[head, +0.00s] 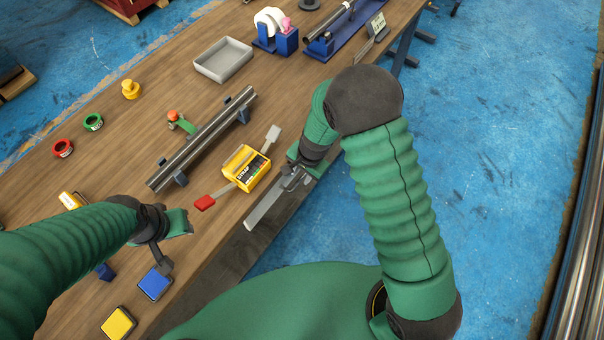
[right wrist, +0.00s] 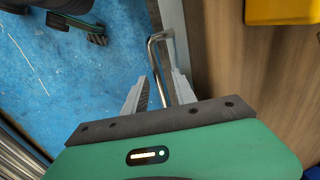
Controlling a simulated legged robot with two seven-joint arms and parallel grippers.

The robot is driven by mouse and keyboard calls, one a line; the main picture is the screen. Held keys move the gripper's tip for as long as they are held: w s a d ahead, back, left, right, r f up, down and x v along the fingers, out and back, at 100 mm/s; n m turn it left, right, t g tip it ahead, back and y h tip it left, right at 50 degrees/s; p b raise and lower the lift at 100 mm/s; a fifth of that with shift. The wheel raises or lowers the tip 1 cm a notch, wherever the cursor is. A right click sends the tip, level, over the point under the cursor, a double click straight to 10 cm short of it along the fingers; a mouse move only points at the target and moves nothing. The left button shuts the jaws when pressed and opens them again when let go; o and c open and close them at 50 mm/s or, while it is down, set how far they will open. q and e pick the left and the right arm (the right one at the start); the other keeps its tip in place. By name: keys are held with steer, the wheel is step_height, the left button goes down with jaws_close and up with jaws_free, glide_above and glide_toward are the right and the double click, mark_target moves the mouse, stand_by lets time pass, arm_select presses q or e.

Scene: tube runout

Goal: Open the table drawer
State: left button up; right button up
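The drawer's light grey front (head: 264,209) runs along the table's near edge in the head view. Its top edge also shows in the right wrist view (right wrist: 171,22). A bent metal handle (right wrist: 157,67) stands out from it. My right gripper (right wrist: 158,92) is open, with the handle between its two fingers and visible gaps on both sides. In the head view my right gripper (head: 292,180) is at the drawer front, partly hidden by its own arm. My left gripper (head: 163,256) is above the table's near left part, beside a blue box; its finger opening is unclear.
The wooden table (head: 130,135) holds a yellow case (head: 240,168), a red-handled tool (head: 205,203), a metal tube (head: 210,135) on supports, a grey tray (head: 223,60) and blue (head: 154,284) and yellow (head: 118,323) boxes. Blue floor (head: 490,170) is open to the right.

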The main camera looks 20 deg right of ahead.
steer(key=shift+w+d+f, duration=0.15)
steer(key=shift+d, duration=0.15)
steer(key=c, duration=0.3)
steer(key=shift+d, duration=0.1)
jaws_close()
steer(key=shift+a, duration=0.25)
stand_by(0.5)
